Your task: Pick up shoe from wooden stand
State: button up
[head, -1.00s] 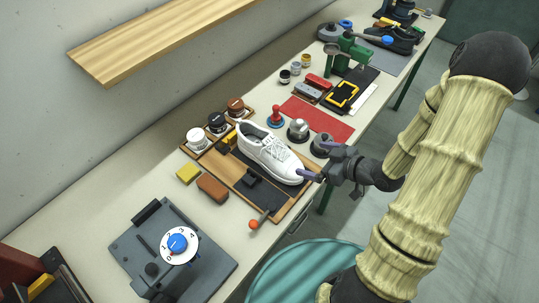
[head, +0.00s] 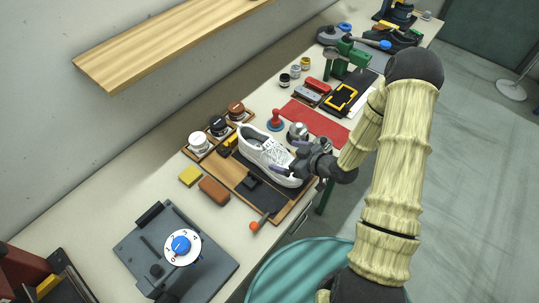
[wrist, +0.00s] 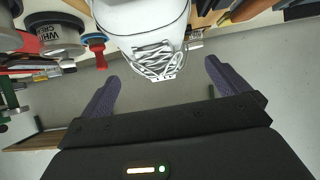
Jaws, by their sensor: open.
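A white lace-up shoe (head: 262,150) sits on a wooden stand (head: 222,166) on the bench, its toe toward my arm. My gripper (head: 284,163) is at the toe end and right side of the shoe, partly hiding it. In the wrist view the white shoe (wrist: 145,22) with its laces shows at the top middle, beyond the fingertips. My gripper (wrist: 160,85) has its two purple-grey fingers spread wide, with only the lace area near the space between them. I cannot tell whether a finger touches the shoe.
Jars (head: 218,125) stand behind the shoe. A red-handled stamp (head: 275,120) and a grey-topped knob (head: 297,131) stand close to its right. A brown block (head: 214,190) and a grey dial device (head: 180,250) are at the lower left. A wooden shelf (head: 165,45) hangs above.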

aim_at(279, 153)
jog(key=shift+w+a+f, duration=0.3)
jog(key=shift+a, duration=0.1)
jog(key=shift+a, duration=0.1)
jog(key=shift+w+a+f+p, duration=0.25)
jog(key=shift+w+a+p, duration=0.2)
jog(key=shift+p, duration=0.3)
jog(key=shift+p+x, duration=0.8)
jog(key=shift+x, duration=1.05)
jog(key=shift+d+f, duration=0.1)
jog(key=shift+f, duration=0.05)
jog(key=c, duration=1.4)
notch_tip(279, 153, up, 10)
jog(key=b, duration=0.3)
